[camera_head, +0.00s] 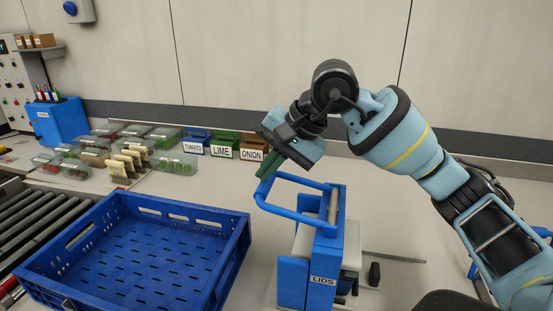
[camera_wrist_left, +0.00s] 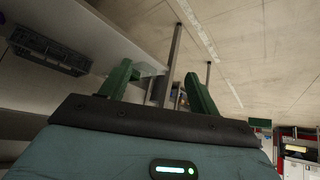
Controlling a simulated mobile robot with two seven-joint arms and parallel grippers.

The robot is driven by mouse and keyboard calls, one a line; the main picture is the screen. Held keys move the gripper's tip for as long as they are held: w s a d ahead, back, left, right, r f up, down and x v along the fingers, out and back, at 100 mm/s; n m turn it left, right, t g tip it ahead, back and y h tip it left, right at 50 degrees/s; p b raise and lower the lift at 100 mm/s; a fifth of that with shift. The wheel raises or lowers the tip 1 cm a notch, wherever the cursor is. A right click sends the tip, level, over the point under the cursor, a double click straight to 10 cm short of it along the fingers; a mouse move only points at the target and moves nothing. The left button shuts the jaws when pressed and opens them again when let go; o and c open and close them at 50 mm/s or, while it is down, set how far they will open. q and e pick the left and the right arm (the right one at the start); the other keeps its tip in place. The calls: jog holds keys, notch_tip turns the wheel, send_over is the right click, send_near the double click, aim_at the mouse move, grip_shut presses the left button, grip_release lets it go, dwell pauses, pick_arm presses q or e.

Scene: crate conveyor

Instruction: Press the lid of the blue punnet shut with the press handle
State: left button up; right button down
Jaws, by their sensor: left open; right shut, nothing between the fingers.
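The lid press (camera_head: 319,285), a blue upright unit marked LIDS, stands on the counter right of the crate. Its blue looped press handle (camera_head: 290,213) is raised and sticks out to the left. My right gripper (camera_head: 266,171) has its green fingers together, with nothing between them. Its tips are just above the left end of the handle; I cannot tell if they touch it. I cannot make out a blue punnet; the press body hides part of the space under the handle. My left gripper (camera_wrist_left: 160,84) is open and empty in the left wrist view, away from the press.
An empty blue crate (camera_head: 135,250) stands at the left beside a roller conveyor (camera_head: 35,225). Several lidded clear punnets (camera_head: 177,164) and a card rack (camera_head: 124,166) lie behind. TOMATO (camera_head: 194,147), LIME (camera_head: 222,151) and ONION (camera_head: 252,153) bins stand at the wall. Counter right of the press is mostly clear.

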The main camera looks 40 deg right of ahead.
aim_at(267, 182)
jog(key=f, duration=0.1)
jog(key=f+b, duration=0.1)
jog(key=f, duration=0.1)
jog(key=w+a+f, duration=0.1)
jog(key=shift+f+b, duration=0.15)
jog(key=shift+b, duration=0.15)
pick_arm(q)
jog(key=shift+s+d+f, duration=0.1)
jog(key=shift+s+f, duration=0.1)
jog(key=shift+f, duration=0.4)
jog(key=shift+s+f, duration=0.15)
jog(key=shift+f, duration=0.45)
pick_arm(e)
jog(key=shift+w+f, duration=0.1)
jog(key=shift+f, duration=0.4)
pick_arm(q)
jog(key=shift+s, duration=0.15)
